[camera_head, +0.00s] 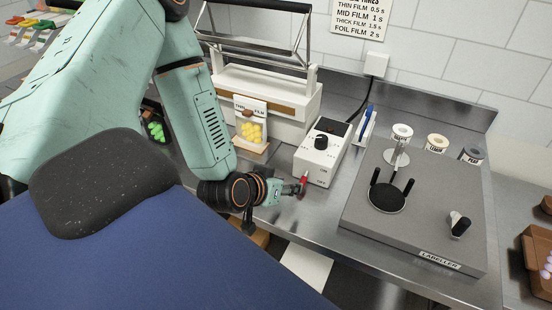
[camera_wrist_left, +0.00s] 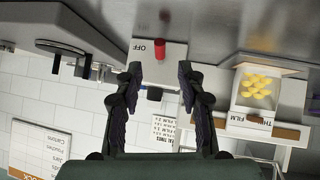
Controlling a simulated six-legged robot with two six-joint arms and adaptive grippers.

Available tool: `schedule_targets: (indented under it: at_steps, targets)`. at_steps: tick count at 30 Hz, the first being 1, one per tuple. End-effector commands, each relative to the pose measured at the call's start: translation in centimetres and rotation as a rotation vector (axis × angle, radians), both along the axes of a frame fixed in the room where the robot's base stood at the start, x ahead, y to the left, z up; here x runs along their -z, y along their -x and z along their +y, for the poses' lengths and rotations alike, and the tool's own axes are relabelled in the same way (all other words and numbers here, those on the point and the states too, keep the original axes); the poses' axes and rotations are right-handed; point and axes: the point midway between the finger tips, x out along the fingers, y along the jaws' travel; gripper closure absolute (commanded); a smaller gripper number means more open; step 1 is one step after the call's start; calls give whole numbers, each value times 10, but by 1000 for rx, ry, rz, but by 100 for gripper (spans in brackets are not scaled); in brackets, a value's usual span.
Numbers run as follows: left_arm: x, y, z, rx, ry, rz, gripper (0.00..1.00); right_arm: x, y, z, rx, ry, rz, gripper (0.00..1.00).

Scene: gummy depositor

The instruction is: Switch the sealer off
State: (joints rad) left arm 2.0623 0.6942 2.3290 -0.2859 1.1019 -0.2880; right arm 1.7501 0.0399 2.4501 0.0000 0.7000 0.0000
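The white sealer control box (camera_head: 322,155) has a black knob (camera_head: 321,142) on top and a red switch (camera_head: 303,181) at its front end. In the left wrist view the red switch (camera_wrist_left: 160,48) stands beside the word OFF, and the picture is upside down. My left gripper (camera_head: 298,188) is at the front of the box, close to the switch. In the left wrist view its two fingers (camera_wrist_left: 161,75) are apart with nothing between them, and the switch shows just beyond the tips. I cannot tell whether they touch it. My right gripper is not in view.
The white sealer (camera_head: 290,105) stands behind, with a bag of yellow gummies (camera_head: 252,131) before it. Right of the box are a blue pen (camera_head: 366,118) in a holder and a grey labeller (camera_head: 420,225). Bare steel counter (camera_head: 330,205) lies in front of the box.

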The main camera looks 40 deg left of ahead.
Motion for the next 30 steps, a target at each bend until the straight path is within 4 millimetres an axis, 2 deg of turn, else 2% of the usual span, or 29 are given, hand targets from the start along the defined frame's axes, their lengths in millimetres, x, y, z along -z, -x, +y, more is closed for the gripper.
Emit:
schedule_targets:
  at_steps: [15, 30]
  targets:
    - [-23, 30, 2, -8, 1, 1, 61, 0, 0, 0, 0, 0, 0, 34]
    - [-28, 36, 0, 0, -1, 0, 61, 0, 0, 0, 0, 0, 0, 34]
